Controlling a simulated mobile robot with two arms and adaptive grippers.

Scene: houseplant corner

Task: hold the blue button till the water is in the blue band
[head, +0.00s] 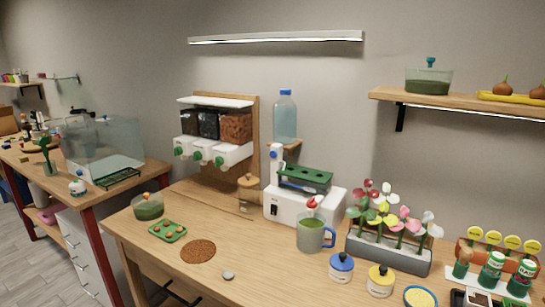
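A white dispenser machine (290,206) stands on the wooden table against the wall. Its short white column carries a small blue part (274,155), which may be the button; I cannot tell for sure. A clear bottle with a blue cap (285,116) stands on a small wooden shelf above it. A translucent mug (311,236) with a blue handle stands in front of the machine, below a red-and-white part (314,203). The mug looks greenish; its water level and any blue band are too small to make out. Neither of my grippers is recognisable in the head view.
A blue-lidded jar (341,267) and a yellow-lidded jar (380,281) stand close in front of the mug. A grey flower planter (388,252) is to its right. A brown round mat (198,251) and a grey stone (228,275) lie left, with free wood around them.

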